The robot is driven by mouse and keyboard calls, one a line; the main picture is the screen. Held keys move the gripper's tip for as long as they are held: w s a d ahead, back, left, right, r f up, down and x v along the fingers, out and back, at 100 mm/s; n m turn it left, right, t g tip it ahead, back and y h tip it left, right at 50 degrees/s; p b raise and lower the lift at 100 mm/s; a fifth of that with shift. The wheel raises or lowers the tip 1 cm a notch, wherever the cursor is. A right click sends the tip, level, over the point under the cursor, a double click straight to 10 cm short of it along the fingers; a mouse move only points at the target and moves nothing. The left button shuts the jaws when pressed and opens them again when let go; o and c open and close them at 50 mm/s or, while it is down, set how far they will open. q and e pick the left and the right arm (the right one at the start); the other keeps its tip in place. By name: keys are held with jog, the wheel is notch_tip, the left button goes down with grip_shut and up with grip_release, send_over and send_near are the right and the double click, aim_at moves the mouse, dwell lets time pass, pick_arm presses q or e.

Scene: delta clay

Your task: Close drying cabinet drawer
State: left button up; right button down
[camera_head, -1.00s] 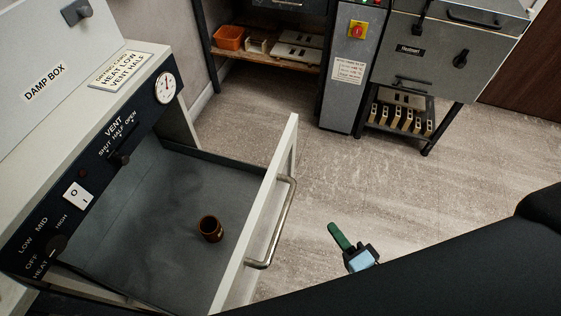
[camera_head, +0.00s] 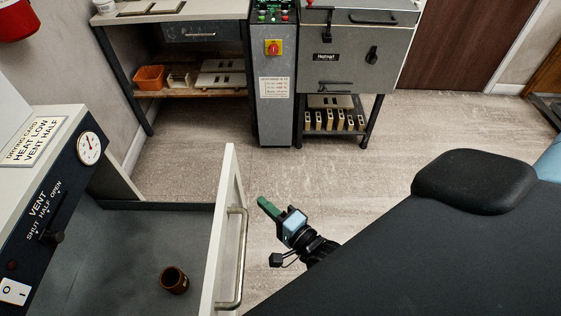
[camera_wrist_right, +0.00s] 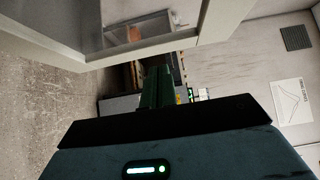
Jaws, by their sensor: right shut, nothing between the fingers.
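The drying cabinet drawer (camera_head: 230,195) is pulled out at the lower left in the head view, with a metal bar handle (camera_head: 238,262) on its white front. A small brown pot (camera_head: 174,280) stands inside on the drawer's grey floor. My right gripper (camera_head: 264,203) has its green fingers shut and empty, just right of the drawer front and apart from the handle. In the right wrist view the shut fingers (camera_wrist_right: 157,86) point ahead, with a pale panel edge (camera_wrist_right: 150,50) above them. My left gripper is not in view.
The cabinet's control panel (camera_head: 50,215) with vent lever and dial is at the left. A grey control column (camera_head: 274,100) and a kiln (camera_head: 350,50) on a stand are at the back, beside a shelf bench (camera_head: 190,75). The floor between is clear.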

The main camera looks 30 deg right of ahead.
aim_at(236, 192)
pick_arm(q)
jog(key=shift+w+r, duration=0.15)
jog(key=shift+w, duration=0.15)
pick_arm(e)
jog(key=shift+w+a, duration=1.8)
jog(key=shift+w, duration=0.05)
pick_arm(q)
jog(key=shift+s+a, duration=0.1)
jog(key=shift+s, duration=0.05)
